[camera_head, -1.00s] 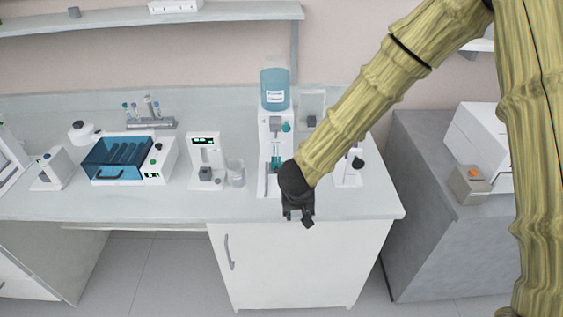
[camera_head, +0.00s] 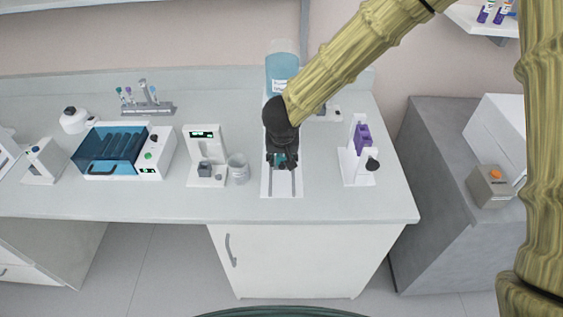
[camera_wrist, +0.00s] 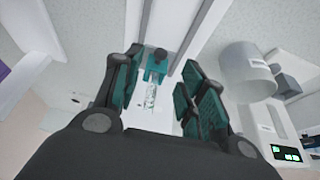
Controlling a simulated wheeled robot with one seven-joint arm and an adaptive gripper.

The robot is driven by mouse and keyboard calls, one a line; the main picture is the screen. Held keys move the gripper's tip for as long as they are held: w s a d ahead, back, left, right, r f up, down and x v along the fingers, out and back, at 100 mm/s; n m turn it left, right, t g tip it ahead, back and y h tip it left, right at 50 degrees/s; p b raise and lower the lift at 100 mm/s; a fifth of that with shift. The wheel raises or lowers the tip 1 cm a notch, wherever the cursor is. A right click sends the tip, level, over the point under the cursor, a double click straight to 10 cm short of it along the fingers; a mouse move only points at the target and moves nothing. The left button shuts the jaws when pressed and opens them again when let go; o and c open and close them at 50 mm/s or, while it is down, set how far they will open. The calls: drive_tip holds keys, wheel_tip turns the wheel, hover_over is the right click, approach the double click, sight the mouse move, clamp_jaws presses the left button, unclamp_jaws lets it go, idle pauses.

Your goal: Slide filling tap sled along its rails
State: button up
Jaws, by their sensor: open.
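My gripper (camera_wrist: 160,76) is open, with one dark, teal-padded finger on each side of the sled. I cannot tell whether either finger touches it. In the head view my gripper (camera_head: 282,163) is over the white rail base (camera_head: 282,190) and hides most of the sled. A blue bottle (camera_head: 281,72) stands behind, partly covered by my arm.
A clear beaker (camera_head: 238,168) and a white device with a green display (camera_head: 204,150) stand left of the rails. A white stand with a purple piece (camera_head: 361,145) is to the right.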

sight(282, 165)
drive_tip(key=shift+p+x, duration=0.3)
drive_tip(key=shift+x, duration=2.95)
clamp_jaws()
